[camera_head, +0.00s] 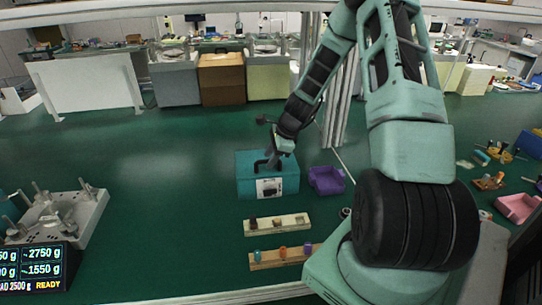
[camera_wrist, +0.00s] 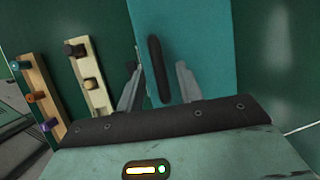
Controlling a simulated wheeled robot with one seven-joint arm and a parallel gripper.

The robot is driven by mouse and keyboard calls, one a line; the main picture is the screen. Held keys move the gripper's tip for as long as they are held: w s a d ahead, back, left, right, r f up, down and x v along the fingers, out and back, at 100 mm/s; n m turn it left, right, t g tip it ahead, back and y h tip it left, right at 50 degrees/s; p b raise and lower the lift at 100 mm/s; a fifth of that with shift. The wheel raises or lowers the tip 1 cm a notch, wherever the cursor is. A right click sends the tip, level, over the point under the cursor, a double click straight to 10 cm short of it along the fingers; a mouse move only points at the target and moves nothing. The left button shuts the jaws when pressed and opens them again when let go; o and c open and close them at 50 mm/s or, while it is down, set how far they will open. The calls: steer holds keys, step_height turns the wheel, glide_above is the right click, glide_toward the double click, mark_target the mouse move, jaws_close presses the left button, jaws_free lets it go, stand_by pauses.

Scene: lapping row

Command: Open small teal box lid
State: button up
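The small teal box (camera_head: 285,184) stands on the green bench, with a black-and-white label on its front; its lid looks shut. In the wrist view the teal box (camera_wrist: 205,40) fills the upper middle, with a black bar handle (camera_wrist: 158,68) on its teal face. My gripper (camera_head: 268,163) is over the box's top. In the wrist view my gripper's two fingers (camera_wrist: 158,85) are spread apart, one on each side of the handle. I cannot tell whether either finger touches it.
A purple bin (camera_head: 327,181) stands just right of the box. Two wooden peg strips, one pale (camera_head: 277,224) and one with coloured pegs (camera_head: 283,255), lie in front. A grey fixture plate (camera_head: 75,222) is at left.

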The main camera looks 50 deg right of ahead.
jaws_close()
steer(key=shift+r, duration=0.1)
